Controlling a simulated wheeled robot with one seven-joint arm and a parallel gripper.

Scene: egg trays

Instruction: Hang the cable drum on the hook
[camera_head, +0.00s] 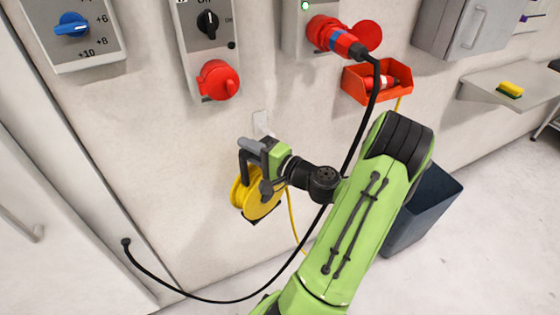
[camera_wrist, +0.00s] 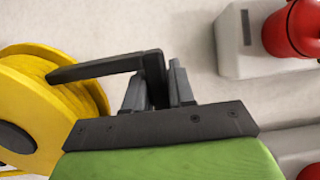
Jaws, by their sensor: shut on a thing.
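The yellow cable drum (camera_head: 262,205) hangs from my gripper (camera_head: 250,146) in front of the wall, and its black handle (camera_head: 243,168) points up. In the wrist view, the yellow drum (camera_wrist: 35,110) is at the left and its black handle (camera_wrist: 100,68) reaches to the grey fingers of my gripper (camera_wrist: 158,80). The fingers are shut on the handle. A small white plate (camera_head: 260,120) is on the wall just above my gripper. It may belong to the hook, but no hook shape is clear and my gripper hides the area below it.
A red socket (camera_head: 218,80) and a red plug (camera_head: 335,38) with a black cable are on wall boxes above. A red bin (camera_head: 375,85) holds a red-and-white item. A yellow cord (camera_head: 291,215) runs below the arm. A dark bin (camera_head: 430,205) stands at right.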

